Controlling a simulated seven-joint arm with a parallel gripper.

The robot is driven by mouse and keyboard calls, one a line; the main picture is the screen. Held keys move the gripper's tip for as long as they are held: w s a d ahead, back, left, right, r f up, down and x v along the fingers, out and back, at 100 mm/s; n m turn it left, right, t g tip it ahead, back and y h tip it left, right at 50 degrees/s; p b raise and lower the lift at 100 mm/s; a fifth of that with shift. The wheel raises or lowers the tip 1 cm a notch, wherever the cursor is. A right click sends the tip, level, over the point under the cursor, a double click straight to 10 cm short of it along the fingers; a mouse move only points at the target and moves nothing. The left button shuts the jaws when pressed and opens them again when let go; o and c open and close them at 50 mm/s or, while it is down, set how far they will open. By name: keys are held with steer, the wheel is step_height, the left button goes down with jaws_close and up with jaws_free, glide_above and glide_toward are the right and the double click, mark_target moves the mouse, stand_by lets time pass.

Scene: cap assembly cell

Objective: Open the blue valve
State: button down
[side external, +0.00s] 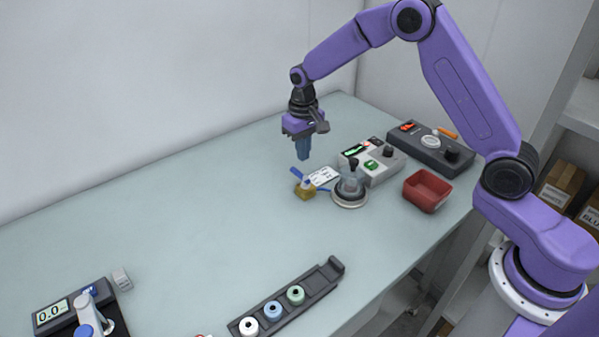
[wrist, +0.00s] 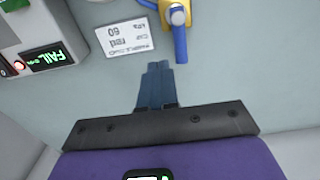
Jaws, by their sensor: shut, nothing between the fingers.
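The blue valve has a small brass-yellow body (side external: 307,191) with a blue lever (side external: 299,176) rising from it, on the table near the middle of the side view. Another short blue piece shows at its right. In the wrist view the yellow body (wrist: 170,10) is cut off by the top edge, and the blue lever (wrist: 180,40) points down toward my fingers. My gripper (side external: 303,156) is above the table, just behind the valve. Its blue fingers (wrist: 158,66) are shut together, empty and apart from the lever.
A printed card (side external: 325,176) lies beside the valve. A flask on a round base (side external: 350,199) stands close at right. Behind are a grey box with a display (side external: 382,172), reading FAIL in the wrist view, and a dark control panel (side external: 430,150). A red bin (side external: 427,190) is at right.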

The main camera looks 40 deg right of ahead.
mark_target(300, 176)
steer(key=shift+f, duration=0.15)
steer(key=shift+f, duration=2.15)
steer(key=shift+a, duration=0.15)
steer(key=shift+w+a, duration=0.2)
steer(key=shift+a, duration=0.15)
